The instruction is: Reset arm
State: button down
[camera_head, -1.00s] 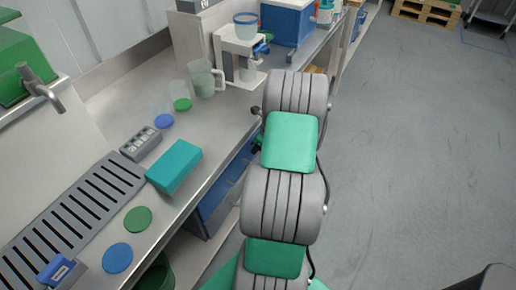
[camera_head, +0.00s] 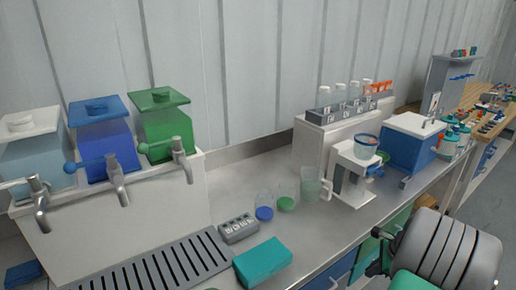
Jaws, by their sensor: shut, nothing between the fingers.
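My arm (camera_head: 447,250) shows at the lower right as thick grey ringed joints with a green cover between them. It is held at the front side of the steel bench (camera_head: 320,232), over its edge in the picture. A small dark part (camera_head: 379,250) pokes out to the left of the grey joint; I cannot tell what it is. My gripper's fingers do not show; they are out of frame or hidden behind the arm.
Three tap tanks, white (camera_head: 32,158), blue (camera_head: 106,145) and green (camera_head: 166,132), stand at left. A teal box (camera_head: 263,262), a grey numbered block (camera_head: 238,228), clear cups (camera_head: 286,192), a jug (camera_head: 312,187), a white stand (camera_head: 352,180) and a blue box (camera_head: 408,145) line the bench.

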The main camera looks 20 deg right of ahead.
jog(key=s+a+f+n+g+y, duration=0.1)
jog(key=s+a+f+n+g, duration=0.25)
jog(key=s+a+n, duration=0.95)
jog(key=w+a+r+n+t, duration=0.1)
jog(key=w+a+r+n, duration=0.2)
jog(key=a, duration=0.5)
jog(key=w+a+r+n+t+h, duration=0.1)
jog(key=w+a+r+n, duration=0.2)
jog(key=a+r+n, duration=0.2)
jog(key=w+a+r+n+t+h, duration=0.1)
jog(key=w+a+r+n, duration=0.3)
jog(key=a+r, duration=0.5)
jog(key=shift+a+r+n+p, duration=0.25)
jog(key=shift+a+n+p, duration=0.3)
jog(key=shift+a, duration=0.55)
